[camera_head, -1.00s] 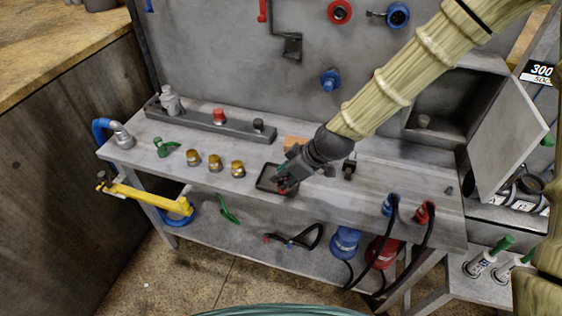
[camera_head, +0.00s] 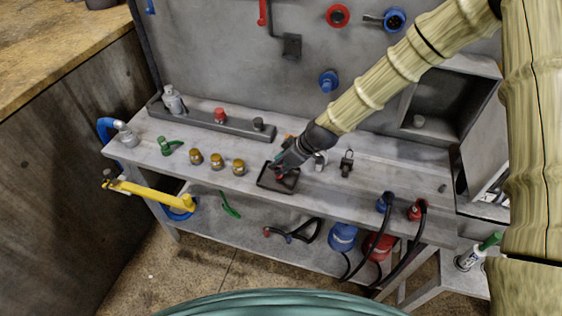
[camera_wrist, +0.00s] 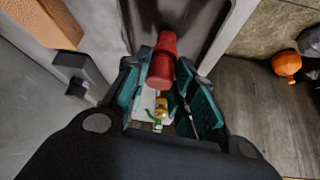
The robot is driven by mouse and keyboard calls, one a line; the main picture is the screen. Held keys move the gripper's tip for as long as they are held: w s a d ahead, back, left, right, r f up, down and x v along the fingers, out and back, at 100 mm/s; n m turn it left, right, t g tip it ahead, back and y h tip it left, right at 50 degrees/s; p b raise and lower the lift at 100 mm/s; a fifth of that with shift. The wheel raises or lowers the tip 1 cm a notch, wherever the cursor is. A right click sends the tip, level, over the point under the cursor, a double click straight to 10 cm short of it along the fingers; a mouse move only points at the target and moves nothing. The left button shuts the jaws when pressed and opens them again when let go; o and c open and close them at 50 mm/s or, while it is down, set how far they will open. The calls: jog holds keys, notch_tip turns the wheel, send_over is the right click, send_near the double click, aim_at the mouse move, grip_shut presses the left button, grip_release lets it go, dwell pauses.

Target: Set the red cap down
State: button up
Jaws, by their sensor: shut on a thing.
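The red cap (camera_wrist: 162,62) is a small red stepped cylinder between the teal-padded fingers of my gripper (camera_wrist: 163,95). My gripper is shut on it. In the head view my gripper (camera_head: 279,171) is over the small dark tray (camera_head: 276,188) on the grey workbench, and only a bit of red shows at its tips. In the wrist view the far end of the cap overlaps the tray (camera_wrist: 205,22). I cannot tell whether the cap touches the tray floor.
Several brass fittings (camera_head: 217,160) stand left of the tray on the workbench (camera_head: 330,203). A rail (camera_head: 188,116) behind them holds a red-topped fitting (camera_head: 220,115). A dark clamp-like part (camera_head: 346,162) stands to the right. The bench's right part is mostly clear.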

jog(key=shift+f, duration=0.2)
jog(key=shift+f, duration=0.15)
jog(key=o, duration=1)
jog(key=shift+r, duration=0.3)
jog(key=shift+b+v, duration=2.3)
jog(key=shift+v, duration=3.6)
